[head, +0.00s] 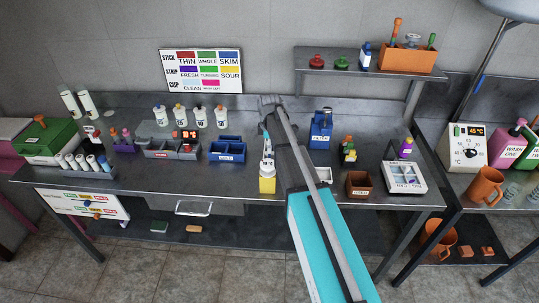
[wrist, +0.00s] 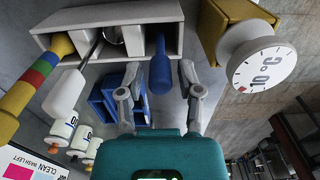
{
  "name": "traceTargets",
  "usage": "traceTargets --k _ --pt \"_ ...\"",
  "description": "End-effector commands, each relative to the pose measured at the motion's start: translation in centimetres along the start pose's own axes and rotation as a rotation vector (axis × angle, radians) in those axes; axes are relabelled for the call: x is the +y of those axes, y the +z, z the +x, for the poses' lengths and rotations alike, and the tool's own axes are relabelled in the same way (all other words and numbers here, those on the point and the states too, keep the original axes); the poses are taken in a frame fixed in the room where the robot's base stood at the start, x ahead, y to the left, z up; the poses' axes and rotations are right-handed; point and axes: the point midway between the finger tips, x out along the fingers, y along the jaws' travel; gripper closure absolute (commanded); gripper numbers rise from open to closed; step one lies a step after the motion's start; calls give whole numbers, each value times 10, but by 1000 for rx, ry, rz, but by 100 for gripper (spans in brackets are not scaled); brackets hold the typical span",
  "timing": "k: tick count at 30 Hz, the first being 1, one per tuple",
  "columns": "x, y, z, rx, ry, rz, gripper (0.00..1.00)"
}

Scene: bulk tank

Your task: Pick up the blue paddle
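In the wrist view, a blue handle (wrist: 160,72), which looks like the blue paddle, stands out of the right compartment of a white holder (wrist: 142,12). Its lower part is hidden inside the holder. My gripper (wrist: 160,67) is open, with one finger on each side of the blue handle. Gaps show between handle and fingers, and I cannot tell how far apart in depth they are. In the head view, my arm hides much of this area, and I cannot make out the paddle there.
A striped rod (wrist: 38,72) and a white-handled tool (wrist: 65,92) stand in the same holder, left of the blue handle. A yellow block with a round dial (wrist: 262,70) is close on the right. A blue tray (head: 227,150) and several white bottles (head: 180,113) are on the bench.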

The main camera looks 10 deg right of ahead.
Motion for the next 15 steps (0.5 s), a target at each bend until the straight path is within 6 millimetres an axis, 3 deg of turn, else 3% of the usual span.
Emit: traceTargets --k 1,6,15 --pt "0 0 0 0 0 0 72" --pt "0 0 0 0 0 0 100" --pt "0 0 0 0 0 0 100"
